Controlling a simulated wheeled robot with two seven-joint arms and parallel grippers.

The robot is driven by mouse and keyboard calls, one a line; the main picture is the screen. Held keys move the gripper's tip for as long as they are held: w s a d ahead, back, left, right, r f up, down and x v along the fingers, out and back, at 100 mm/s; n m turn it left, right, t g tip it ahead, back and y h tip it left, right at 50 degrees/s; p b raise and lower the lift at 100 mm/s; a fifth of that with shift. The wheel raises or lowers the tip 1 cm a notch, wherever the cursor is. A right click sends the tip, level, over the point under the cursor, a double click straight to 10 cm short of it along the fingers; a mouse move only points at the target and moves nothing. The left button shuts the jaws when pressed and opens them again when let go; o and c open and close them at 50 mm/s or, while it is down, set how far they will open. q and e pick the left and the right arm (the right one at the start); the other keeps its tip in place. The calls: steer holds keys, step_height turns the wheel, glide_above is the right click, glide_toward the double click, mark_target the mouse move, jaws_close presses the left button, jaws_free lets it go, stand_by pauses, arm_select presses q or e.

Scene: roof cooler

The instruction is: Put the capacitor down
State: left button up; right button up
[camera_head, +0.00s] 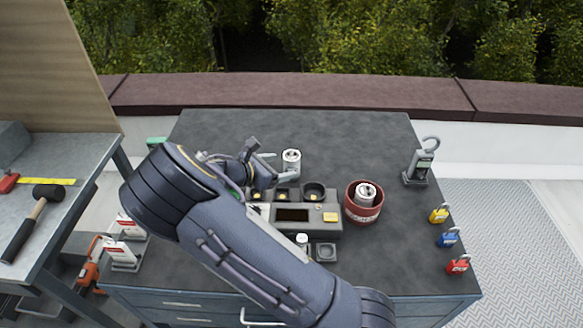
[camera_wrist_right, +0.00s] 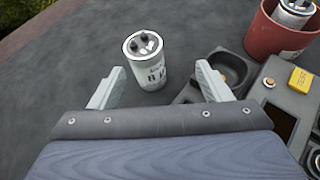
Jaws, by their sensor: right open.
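A silver cylindrical capacitor (camera_head: 291,161) stands upright on the dark worktop, behind the grey tester. In the right wrist view the capacitor (camera_wrist_right: 147,62) shows its dark terminals on top and printing on its side. My right gripper (camera_head: 277,167) is open, just left of the capacitor. In the right wrist view its two pale fingers (camera_wrist_right: 160,68) are spread wide, with the capacitor standing just past the tips, clear of both. A second capacitor (camera_head: 365,191) sits in a red round bin (camera_head: 359,213). My left gripper is not in view.
The grey tester (camera_head: 318,225) with sockets lies in the middle of the worktop (camera_head: 330,130). A clamp meter (camera_head: 419,166) stands at the right, with yellow (camera_head: 438,215), blue (camera_head: 448,240) and red (camera_head: 458,267) padlocks below it. The back of the worktop is clear.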

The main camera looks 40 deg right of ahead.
mark_target(285, 159)
steer(key=shift+w+a+r+n+t+h, duration=0.15)
steer(key=shift+w+n+t+h, duration=0.15)
steer(key=shift+w, duration=0.15)
steer(key=shift+w+d, duration=0.1)
steer(key=shift+d, duration=0.15)
steer(key=x, duration=0.2)
steer(key=p+x, duration=0.1)
steer(key=x, duration=0.4)
steer(key=shift+w+d+p, duration=0.15)
steer(key=shift+w+p, duration=0.2)
steer(key=shift+w, duration=0.05)
steer(key=c, duration=1.3)
